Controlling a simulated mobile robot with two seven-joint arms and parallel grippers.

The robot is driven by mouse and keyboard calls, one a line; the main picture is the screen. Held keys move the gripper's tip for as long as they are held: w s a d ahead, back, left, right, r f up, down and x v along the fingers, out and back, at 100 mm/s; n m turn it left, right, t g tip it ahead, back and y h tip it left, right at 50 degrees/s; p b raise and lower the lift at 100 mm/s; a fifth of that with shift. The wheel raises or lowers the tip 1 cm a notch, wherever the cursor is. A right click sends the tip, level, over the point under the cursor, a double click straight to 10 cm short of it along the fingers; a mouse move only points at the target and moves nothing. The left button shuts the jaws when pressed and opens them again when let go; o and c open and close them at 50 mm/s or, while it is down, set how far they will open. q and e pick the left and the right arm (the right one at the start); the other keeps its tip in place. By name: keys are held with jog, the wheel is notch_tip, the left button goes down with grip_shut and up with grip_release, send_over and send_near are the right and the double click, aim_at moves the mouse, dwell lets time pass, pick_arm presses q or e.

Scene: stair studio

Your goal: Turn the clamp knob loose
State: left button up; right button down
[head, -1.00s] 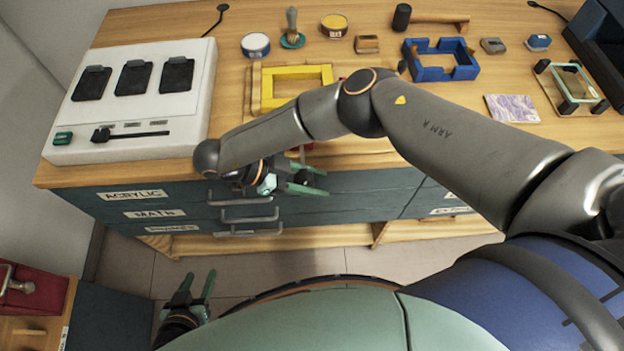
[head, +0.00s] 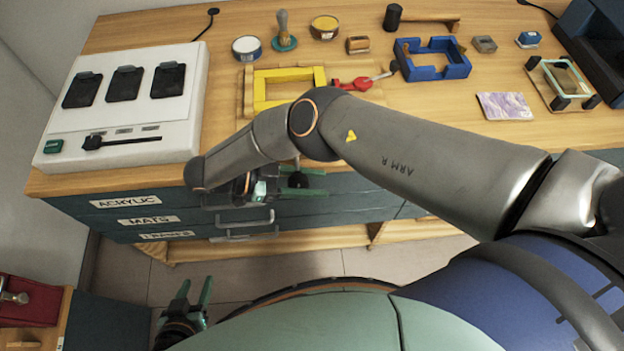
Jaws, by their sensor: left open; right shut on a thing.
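My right gripper (head: 304,182) is at the front edge of the workbench, in front of the drawers, below my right forearm. The rest of the clamp by the knob is hidden behind my forearm. Behind the arm, the yellow frame (head: 262,88) lies on a wooden jig, and a red tool with a metal rod (head: 352,84) lies to its right. My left gripper (head: 194,286) is low at the front left, open and empty, well away from the knob.
A white panel (head: 180,130) with black pads fills the bench's left end. Drawer handles (head: 245,235) stick out below my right gripper.

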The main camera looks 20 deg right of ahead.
jog(key=shift+s+a+f, duration=0.1)
jog(key=shift+s+f, duration=0.1)
jog(key=shift+s, duration=0.2)
jog(key=c, duration=0.7)
grip_release()
jog(key=shift+s, duration=0.1)
pick_arm(q)
jog(key=shift+s, duration=0.1)
pick_arm(e)
jog(key=shift+o, duration=0.3)
jog(key=shift+r, duration=0.1)
jog(key=shift+w, duration=0.2)
pick_arm(q)
jog(key=shift+r, duration=0.1)
pick_arm(e)
jog(key=shift+r, duration=0.1)
